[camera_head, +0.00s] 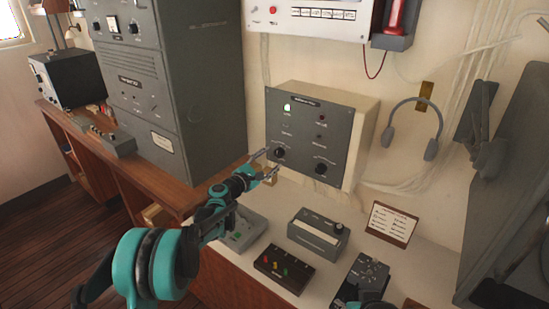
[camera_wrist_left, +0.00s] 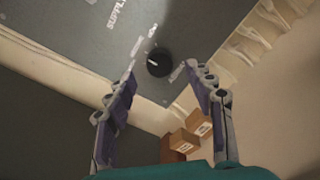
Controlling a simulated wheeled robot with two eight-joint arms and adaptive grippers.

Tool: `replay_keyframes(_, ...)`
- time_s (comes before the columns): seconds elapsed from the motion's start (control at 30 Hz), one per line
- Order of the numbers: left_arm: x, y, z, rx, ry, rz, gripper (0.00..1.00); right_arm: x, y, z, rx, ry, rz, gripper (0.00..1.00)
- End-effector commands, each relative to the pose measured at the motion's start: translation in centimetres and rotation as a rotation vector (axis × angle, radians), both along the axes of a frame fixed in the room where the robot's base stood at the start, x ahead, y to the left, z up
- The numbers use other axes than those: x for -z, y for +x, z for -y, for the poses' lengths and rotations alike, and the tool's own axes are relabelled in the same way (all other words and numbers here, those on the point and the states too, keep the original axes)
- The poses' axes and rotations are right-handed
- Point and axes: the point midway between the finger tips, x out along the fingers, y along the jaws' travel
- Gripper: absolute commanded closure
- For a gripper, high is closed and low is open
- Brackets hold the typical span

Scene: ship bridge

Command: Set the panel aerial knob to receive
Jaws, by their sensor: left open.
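The grey panel (camera_head: 300,138) is mounted on the wall, with a lit green lamp at its upper left. It has two black knobs low on its face, a left knob (camera_head: 279,152) and a right knob (camera_head: 320,168). The labels are too small to tell which is the aerial knob. My left gripper (camera_head: 265,163) is open and empty, just in front of the left knob. In the left wrist view one black knob (camera_wrist_left: 158,62) with a white pointer mark lies ahead, between the spread fingers (camera_wrist_left: 160,84) and apart from them. My right gripper does not show clearly.
Below the panel, the white counter holds a grey box with a knob (camera_head: 319,232), a dark box with coloured switches (camera_head: 284,268) and small brown boxes (camera_wrist_left: 198,128). A headset (camera_head: 412,128) hangs at right. A tall grey cabinet (camera_head: 185,90) stands at left.

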Motion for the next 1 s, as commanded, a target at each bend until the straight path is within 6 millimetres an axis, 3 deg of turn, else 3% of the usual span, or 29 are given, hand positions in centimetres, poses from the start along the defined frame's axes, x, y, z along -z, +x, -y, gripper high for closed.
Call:
replay_keyframes(0.2, 0.0, -4.0, -3.0, -0.003, 0.000, 0.000, 0.46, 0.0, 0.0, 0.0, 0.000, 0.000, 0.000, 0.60)
replay_keyframes(0.4, 0.0, -6.3, -4.6, -0.001, 0.000, 0.000, 0.46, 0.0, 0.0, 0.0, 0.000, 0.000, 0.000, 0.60)
replay_keyframes(0.87, -0.1, -7.0, -4.9, 0.001, 0.007, 0.001, 0.46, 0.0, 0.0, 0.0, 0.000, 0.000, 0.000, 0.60)
replay_keyframes(1.0, -0.9, -8.9, -4.3, 0.019, 0.118, 0.018, 0.46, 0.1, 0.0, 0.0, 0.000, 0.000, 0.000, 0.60)
